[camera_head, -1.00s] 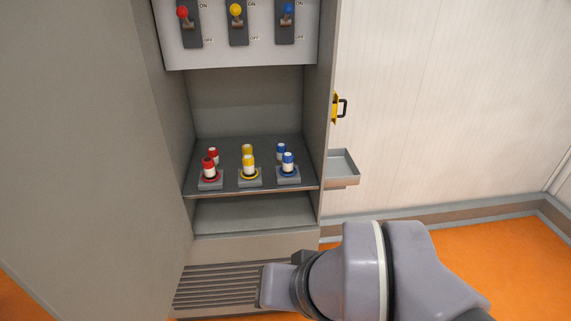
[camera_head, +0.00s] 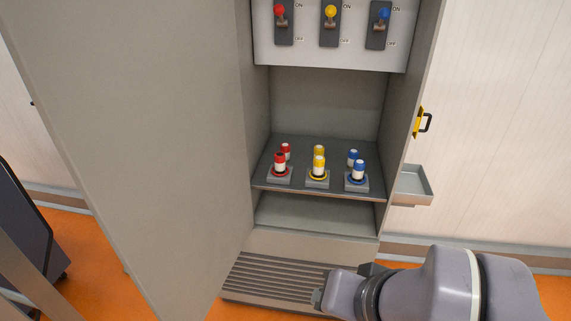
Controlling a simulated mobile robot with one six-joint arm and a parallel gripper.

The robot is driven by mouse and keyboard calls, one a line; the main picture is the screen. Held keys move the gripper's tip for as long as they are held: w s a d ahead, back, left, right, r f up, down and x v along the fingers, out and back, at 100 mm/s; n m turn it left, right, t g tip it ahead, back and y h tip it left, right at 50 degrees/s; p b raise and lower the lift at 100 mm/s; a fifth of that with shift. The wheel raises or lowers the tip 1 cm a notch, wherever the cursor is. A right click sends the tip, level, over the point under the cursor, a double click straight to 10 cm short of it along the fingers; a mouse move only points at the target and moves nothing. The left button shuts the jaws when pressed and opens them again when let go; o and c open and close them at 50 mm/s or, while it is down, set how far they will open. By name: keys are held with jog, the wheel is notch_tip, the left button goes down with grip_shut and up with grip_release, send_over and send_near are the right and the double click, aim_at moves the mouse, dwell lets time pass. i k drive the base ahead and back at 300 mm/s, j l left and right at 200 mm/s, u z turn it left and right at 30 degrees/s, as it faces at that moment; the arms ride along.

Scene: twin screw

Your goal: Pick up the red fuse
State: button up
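Two red-and-white fuses stand upright on the left of the cabinet shelf. The front red fuse (camera_head: 280,164) sits in a grey holder (camera_head: 280,176) with a red ring. The back red fuse (camera_head: 286,149) is partly hidden behind it. My arm (camera_head: 450,285) reaches in from the lower right, in front of the cabinet's base. Its end lies well below and to the right of the red fuses, touching none of them. I cannot make out the gripper's fingers, so whether they are open or shut is unclear.
Yellow fuses (camera_head: 319,166) and blue fuses (camera_head: 358,170) stand to the right on the shelf (camera_head: 300,190). A panel with red, yellow and blue switches hangs above. The open cabinet door (camera_head: 150,150) fills the left. A grey tray (camera_head: 413,186) juts out at right.

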aim_at(280, 157)
jog(key=i+u, duration=0.3)
jog(key=i, duration=0.15)
jog(key=i+l+u, duration=0.1)
jog(key=i+u, duration=0.15)
jog(key=i, duration=0.15)
jog(key=i+l+u, duration=0.3)
jog(key=i, duration=0.15)
jog(key=i+l+u, duration=0.15)
jog(key=i+u, duration=0.15)
jog(key=i, duration=0.1)
